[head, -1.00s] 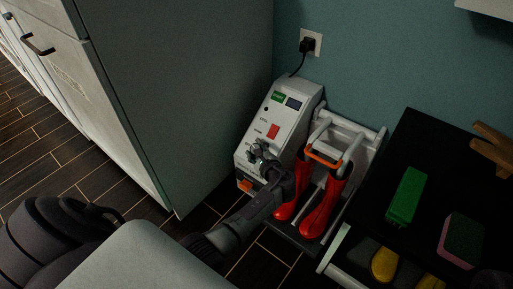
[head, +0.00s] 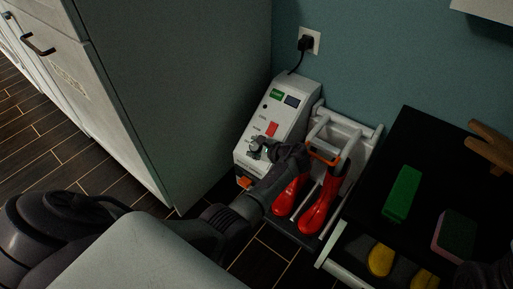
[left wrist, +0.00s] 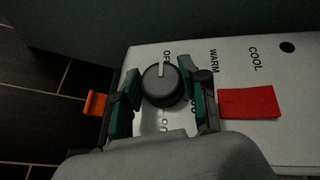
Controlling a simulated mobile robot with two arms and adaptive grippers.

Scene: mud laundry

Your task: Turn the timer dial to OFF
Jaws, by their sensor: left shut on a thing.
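The timer dial (left wrist: 161,85) is a dark round knob with a white pointer line on the pale front of the boot dryer unit (head: 296,111). In the left wrist view its pointer faces up, toward the OFF label (left wrist: 167,54). My left gripper (left wrist: 161,91) has one finger on each side of the dial and is shut on it. In the head view the left gripper (head: 258,148) reaches the lower part of the panel and hides the dial.
A red switch (left wrist: 249,102) sits beside the dial, and an orange part (head: 244,182) is low on the unit. Red boots (head: 318,208) stand on the rack (head: 361,139) to the right. A tall cabinet (head: 170,90) stands left. A dark bench (head: 425,150) holds sponges.

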